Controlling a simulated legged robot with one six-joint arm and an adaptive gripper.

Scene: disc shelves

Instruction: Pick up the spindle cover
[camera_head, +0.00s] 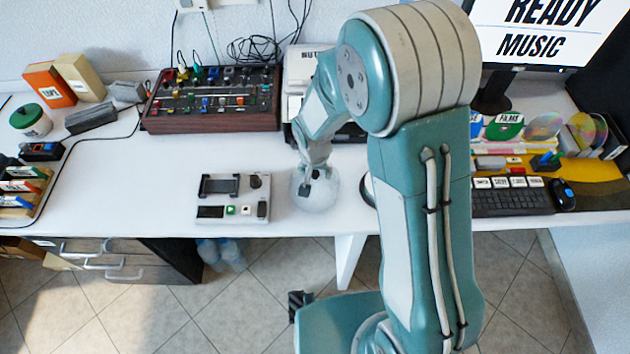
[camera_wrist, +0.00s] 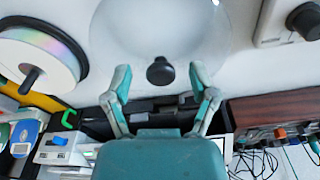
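The spindle cover is a clear round dome with a black knob. In the head view the cover (camera_head: 322,196) stands on the white desk right of a small grey device. In the wrist view the cover (camera_wrist: 125,30) fills the upper middle, its knob (camera_wrist: 160,71) near the centre. My gripper (camera_wrist: 159,78) is open, with one teal finger on each side of the knob and a visible gap to both. Whether the fingertips are level with the knob is unclear. In the head view my gripper (camera_head: 314,172) is over the cover, small and partly hidden.
A disc spindle (camera_wrist: 35,55) with a centre post is beside the cover; my arm mostly hides it in the head view. The grey device (camera_head: 233,198) stands close left of the cover. A mixer (camera_head: 213,100) is behind, a keyboard (camera_head: 510,200) at right.

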